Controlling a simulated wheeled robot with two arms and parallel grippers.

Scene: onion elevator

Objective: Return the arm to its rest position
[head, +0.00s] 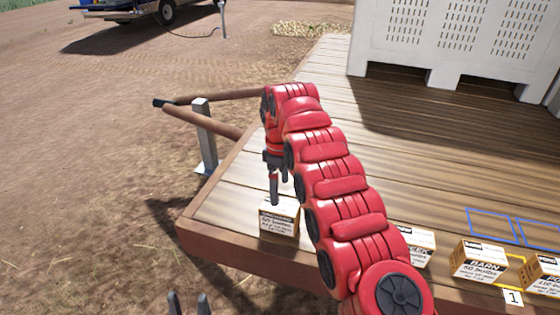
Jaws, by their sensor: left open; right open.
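My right arm, red and segmented, reaches in from the lower right over the wooden deck. Its dark gripper (279,192) points down, open, directly above or at the top of a small labelled cardboard box (279,220) near the deck's front left corner. I cannot tell whether the fingers touch the box. The box stands upright on the deck. Of my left gripper (188,303), only two grey fingertips show at the bottom edge, apart and empty, over the ground in front of the deck.
More labelled boxes stand at the right, including a box marked BARN (478,258). Blue outlined rectangles (492,226) lie behind them, and a "1" tag (513,297) sits at the edge. A white slotted bin (455,40) stands behind. A metal post (205,135) with wooden handles is left.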

